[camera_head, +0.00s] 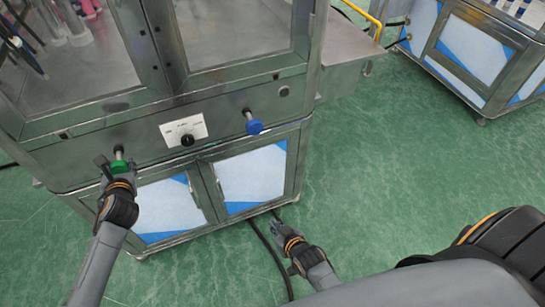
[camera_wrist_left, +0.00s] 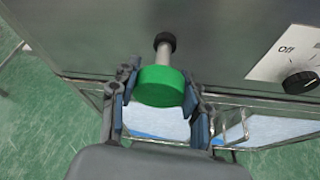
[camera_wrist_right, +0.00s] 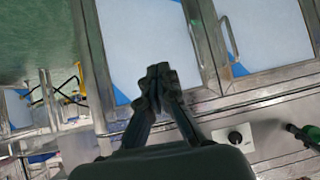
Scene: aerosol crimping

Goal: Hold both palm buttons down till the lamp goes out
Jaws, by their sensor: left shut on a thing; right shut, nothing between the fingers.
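The green palm button (camera_head: 120,167) sticks out on a stem from the left of the machine's front panel. My left gripper (camera_head: 115,172) is shut on it, with a finger on each side of the green head (camera_wrist_left: 160,87) in the left wrist view. The blue palm button (camera_head: 254,127) sticks out farther right on the panel, with nothing touching it. My right gripper (camera_head: 276,227) is shut and empty, low in front of the cabinet doors and below the blue button; its closed fingertips show in the right wrist view (camera_wrist_right: 159,72). I cannot make out a lit lamp.
A white plate with a black rotary switch (camera_head: 187,140) sits between the buttons. Cabinet doors (camera_head: 252,180) with handles are below the panel. A black cable (camera_head: 268,250) lies on the green floor near my right gripper. Another machine (camera_head: 470,50) stands at the upper right.

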